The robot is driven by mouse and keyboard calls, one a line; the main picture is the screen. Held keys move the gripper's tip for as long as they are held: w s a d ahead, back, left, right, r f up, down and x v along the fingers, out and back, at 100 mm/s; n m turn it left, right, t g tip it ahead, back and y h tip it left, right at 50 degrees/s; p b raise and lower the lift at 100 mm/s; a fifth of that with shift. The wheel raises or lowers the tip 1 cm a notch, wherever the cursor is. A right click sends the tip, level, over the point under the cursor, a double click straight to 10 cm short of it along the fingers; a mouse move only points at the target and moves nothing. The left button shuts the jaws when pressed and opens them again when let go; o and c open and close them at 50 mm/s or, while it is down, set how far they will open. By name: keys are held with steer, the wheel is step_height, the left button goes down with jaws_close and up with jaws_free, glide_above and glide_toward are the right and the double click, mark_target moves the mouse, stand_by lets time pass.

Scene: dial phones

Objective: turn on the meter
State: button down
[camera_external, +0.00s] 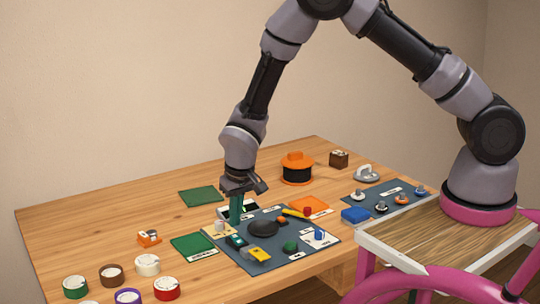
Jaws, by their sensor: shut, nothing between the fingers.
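My gripper (236,218) points down at the back left part of a dark grey mat (291,262), its teal fingers shut with nothing visible between them. The fingertips are close to a small white cup-like thing (219,227) on a cream card; I cannot tell whether they touch anything. In front of them lies a small dark teal device (237,241), and nearer the front a yellow device (260,255) with a pale label. Either might be the meter; the picture is too small to tell, and no switch or lit display can be made out.
A black rounded object (263,229), a green lump (290,246) and a blue item (319,234) on a white card crowd the mat. An orange-and-black pot (297,169) stands behind. Several round dials, one red (167,288), stand front left.

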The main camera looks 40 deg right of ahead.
mark_target(235, 237)
steer(key=shift+w+f, duration=0.2)
steer(key=shift+f, duration=0.65)
steer(key=shift+w+f, duration=0.15)
steer(key=shift+f, duration=0.7)
steer(key=shift+w+f+g, duration=0.1)
steer(key=shift+f+g, duration=0.1)
steer(key=shift+g, duration=0.1)
steer(key=shift+s, duration=0.95)
steer(key=shift+w+r, duration=0.1)
